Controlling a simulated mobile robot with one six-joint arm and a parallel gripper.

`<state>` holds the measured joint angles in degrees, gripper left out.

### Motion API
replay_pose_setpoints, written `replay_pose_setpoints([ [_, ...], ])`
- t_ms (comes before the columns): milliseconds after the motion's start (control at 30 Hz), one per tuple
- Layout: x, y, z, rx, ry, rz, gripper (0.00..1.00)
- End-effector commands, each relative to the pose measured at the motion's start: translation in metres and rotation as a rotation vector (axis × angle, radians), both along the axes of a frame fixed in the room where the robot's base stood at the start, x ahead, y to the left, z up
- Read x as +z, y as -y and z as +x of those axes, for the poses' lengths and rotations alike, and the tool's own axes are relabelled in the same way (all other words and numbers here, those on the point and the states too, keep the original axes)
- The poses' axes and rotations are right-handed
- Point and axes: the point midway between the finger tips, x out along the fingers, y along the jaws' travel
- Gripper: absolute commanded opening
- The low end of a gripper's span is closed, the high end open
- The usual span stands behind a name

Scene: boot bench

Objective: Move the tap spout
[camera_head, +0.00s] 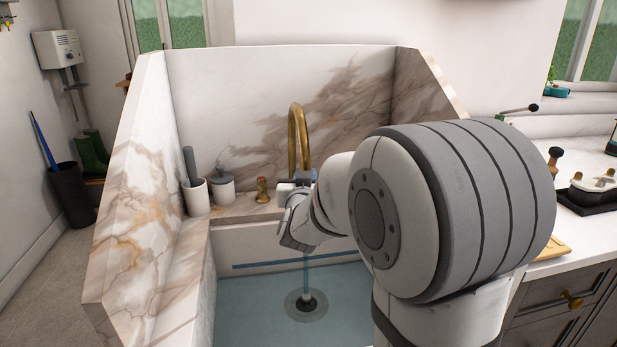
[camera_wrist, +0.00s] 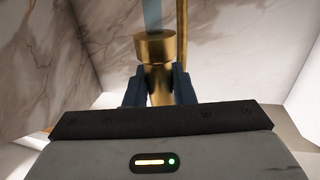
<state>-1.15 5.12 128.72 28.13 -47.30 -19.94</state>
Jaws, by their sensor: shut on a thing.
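The brass tap spout (camera_head: 297,125) rises in a tall arch at the back of the sink, in front of the marble splashback. My gripper (camera_head: 308,177) is at the spout, and my arm covers part of it from the right. In the wrist view my gripper (camera_wrist: 160,88) has its two dark fingers on either side of the brass spout end (camera_wrist: 155,48) and is shut on it. A thin blue stream of water (camera_head: 307,267) falls toward the drain (camera_head: 306,304); it also shows in the wrist view (camera_wrist: 152,14). The tap's base is hidden.
A brass tap handle (camera_head: 262,189), a lidded white jar (camera_head: 222,186) and a white cup (camera_head: 196,196) stand on the ledge left of the spout. Marble walls enclose the sink (camera_head: 250,300) at the back and sides. The counter (camera_head: 590,215) at right holds several items.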

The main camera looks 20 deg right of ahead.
Motion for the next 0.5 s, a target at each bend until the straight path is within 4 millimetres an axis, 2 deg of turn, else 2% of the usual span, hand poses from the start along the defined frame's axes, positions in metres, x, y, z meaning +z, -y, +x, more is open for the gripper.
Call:
replay_pose_setpoints([
  [33, 0.0020, 0.0012, 0.0003, -0.002, 0.005, -0.001, 0.24],
  [267, 0.0014, 0.0019, 0.0001, -0.003, 0.003, 0.000, 0.43],
  [500, 0.0012, 0.0017, -0.0009, -0.003, 0.003, 0.000, 0.43],
])
